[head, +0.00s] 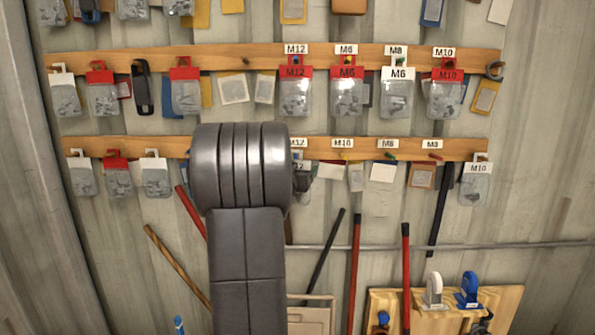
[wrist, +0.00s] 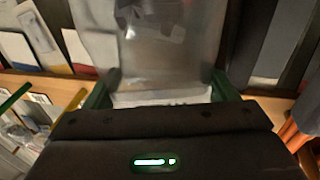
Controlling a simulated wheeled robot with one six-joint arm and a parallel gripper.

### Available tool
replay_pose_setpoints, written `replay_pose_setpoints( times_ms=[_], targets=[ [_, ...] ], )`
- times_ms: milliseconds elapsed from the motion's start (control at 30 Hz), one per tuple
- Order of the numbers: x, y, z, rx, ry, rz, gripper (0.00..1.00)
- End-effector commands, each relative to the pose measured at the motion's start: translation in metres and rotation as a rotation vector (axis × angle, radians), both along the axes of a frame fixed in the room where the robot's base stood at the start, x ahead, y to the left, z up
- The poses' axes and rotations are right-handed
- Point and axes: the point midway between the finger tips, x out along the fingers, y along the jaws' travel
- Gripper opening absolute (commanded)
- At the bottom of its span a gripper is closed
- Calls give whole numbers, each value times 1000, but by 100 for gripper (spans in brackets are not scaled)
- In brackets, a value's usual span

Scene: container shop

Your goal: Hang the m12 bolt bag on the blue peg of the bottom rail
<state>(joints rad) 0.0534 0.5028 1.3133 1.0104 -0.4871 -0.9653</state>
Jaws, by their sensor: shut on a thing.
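My gripper (wrist: 162,96) is shut on a clear bag (wrist: 165,55) of grey hardware, with its green fingers on either side of the bag's pale header strip. In the head view my arm hides most of the bag; a white header edge reading "12" (head: 298,167) shows just right of the arm. The bottom rail (head: 470,150) is a wooden strip with labels. The M12 label (head: 298,143) is directly above that header. The blue peg is not visible. I cannot tell whether the bag touches a peg.
On the bottom rail, a green peg (head: 391,156) and a red peg (head: 435,156) carry no bag. An M10 bag (head: 475,186) hangs at the right end. The upper rail (head: 220,57) holds several bags, including a red-headed M12 bag (head: 295,90). Long-handled tools stand below.

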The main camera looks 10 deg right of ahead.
Motion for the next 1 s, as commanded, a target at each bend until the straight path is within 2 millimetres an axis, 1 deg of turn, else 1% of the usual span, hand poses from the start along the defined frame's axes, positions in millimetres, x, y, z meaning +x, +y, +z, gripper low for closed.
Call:
replay_pose_setpoints(
  times_ms=[433,467,500,567,1000],
  targets=[
    [0,0,1,0,-1,0,55],
    [0,0,1,0,-1,0,81],
    [0,0,1,0,-1,0,89],
    [0,0,1,0,-1,0,100],
    [0,1,0,0,-1,2,100]
  ],
)
